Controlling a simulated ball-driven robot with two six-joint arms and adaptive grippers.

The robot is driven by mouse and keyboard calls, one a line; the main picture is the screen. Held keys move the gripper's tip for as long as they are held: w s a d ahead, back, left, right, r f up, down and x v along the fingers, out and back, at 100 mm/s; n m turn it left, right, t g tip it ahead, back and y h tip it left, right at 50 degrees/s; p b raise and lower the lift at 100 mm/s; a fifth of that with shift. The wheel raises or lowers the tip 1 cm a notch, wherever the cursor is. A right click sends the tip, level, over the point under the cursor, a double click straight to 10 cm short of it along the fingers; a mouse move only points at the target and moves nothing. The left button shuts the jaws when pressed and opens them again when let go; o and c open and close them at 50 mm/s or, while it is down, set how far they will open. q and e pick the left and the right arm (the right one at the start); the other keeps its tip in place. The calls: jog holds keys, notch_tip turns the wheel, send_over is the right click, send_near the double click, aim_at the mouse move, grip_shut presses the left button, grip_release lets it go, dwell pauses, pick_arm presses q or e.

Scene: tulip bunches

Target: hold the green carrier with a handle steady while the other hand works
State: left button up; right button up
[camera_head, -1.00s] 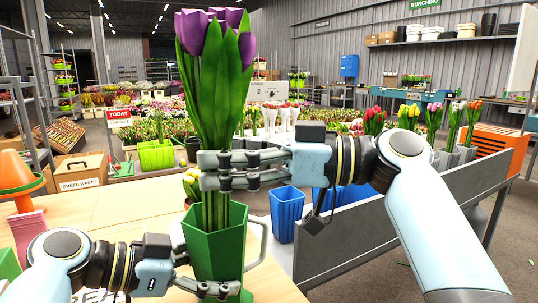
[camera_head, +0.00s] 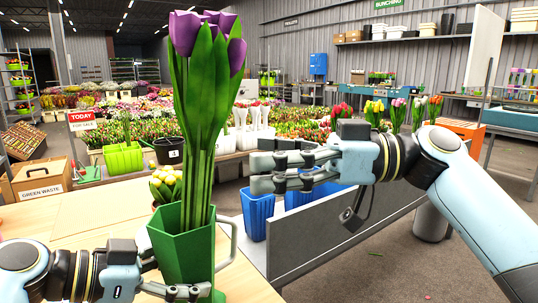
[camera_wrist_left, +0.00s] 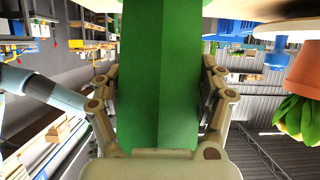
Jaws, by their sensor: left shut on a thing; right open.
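The green carrier (camera_head: 183,254) with a pale handle (camera_head: 228,243) stands upright near the table's front edge in the head view. Purple tulips (camera_head: 204,36) with long green leaves stand in it. My left gripper (camera_head: 190,291) is shut on the carrier's lower part; in the left wrist view its fingers (camera_wrist_left: 158,90) press both sides of the green wall (camera_wrist_left: 160,60). My right gripper (camera_head: 262,172) is open and empty, to the right of the tulip stems and apart from them. The carrier's base is hidden.
The wooden table (camera_head: 92,211) has bare room left of the carrier. A pot of yellow and white tulips (camera_head: 166,184) is behind it. A grey panel (camera_head: 300,235) and blue bucket (camera_head: 257,214) lie to the right. A green waste box (camera_head: 40,178) stands at the left.

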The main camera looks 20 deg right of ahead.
pick_arm(q)
jog(key=o, duration=1.2)
jog(key=shift+o, duration=0.2)
